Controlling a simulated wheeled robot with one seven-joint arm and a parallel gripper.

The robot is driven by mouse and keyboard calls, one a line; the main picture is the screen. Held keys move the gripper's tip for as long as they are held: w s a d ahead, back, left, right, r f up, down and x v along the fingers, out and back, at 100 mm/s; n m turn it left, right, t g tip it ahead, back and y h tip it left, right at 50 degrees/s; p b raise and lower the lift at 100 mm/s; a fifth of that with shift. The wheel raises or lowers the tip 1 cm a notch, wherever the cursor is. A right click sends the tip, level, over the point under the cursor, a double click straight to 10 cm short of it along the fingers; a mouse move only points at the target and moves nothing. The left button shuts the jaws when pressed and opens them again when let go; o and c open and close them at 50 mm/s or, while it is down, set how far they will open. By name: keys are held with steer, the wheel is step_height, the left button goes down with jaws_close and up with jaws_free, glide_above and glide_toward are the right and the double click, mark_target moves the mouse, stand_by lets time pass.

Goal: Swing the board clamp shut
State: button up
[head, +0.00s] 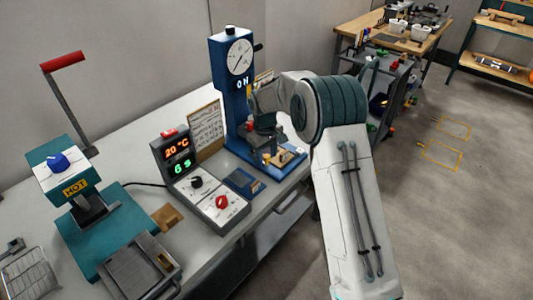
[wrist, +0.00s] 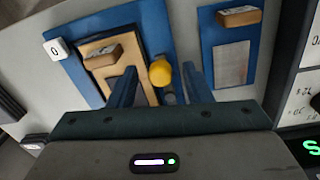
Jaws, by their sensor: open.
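A yellow round knob (wrist: 160,72), which looks like the end of the board clamp's handle, shows in the wrist view between my fingers. Beside it a tan board or frame (wrist: 97,69) with a small wooden block (wrist: 103,56) lies on the blue base (wrist: 152,22). My gripper (wrist: 157,85) is open, its two fingers on either side of the knob; I cannot tell if they touch it. In the head view my gripper (head: 266,142) is low over the base of the blue dial stand (head: 233,75); the clamp is mostly hidden behind it.
A control box (head: 192,180) with lit displays stands left of the stand, with a small blue pad (head: 243,182) near it. A teal hot press (head: 72,185) with a raised red handle (head: 62,62) stands farther left. Open floor lies right.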

jaws_close()
steer(key=m, duration=0.2)
steer(key=s+a+m+b, duration=0.1)
steer(key=shift+a+m, duration=0.2)
steer(key=shift+m, duration=0.2)
steer(key=m, duration=0.1)
steer(key=a+m, duration=0.1)
steer(key=m, duration=0.1)
steer(key=shift+s+a+m+b, duration=0.25)
steer(key=shift+s+m+b, duration=0.05)
steer(key=shift+s+b, duration=0.1)
steer(key=a+m, duration=0.1)
steer(key=m, duration=0.2)
steer(key=shift+a+m, duration=0.3)
steer(key=shift+a, duration=0.05)
steer(key=shift+w+a+m+g+p, duration=0.2)
steer(key=shift+a+m, duration=0.25)
steer(key=shift+m, duration=0.55)
steer(key=shift+w+a+m+g+p, duration=0.15)
steer(key=shift+a+m, duration=0.25)
steer(key=shift+m, duration=0.6)
steer(key=shift+s, duration=0.1)
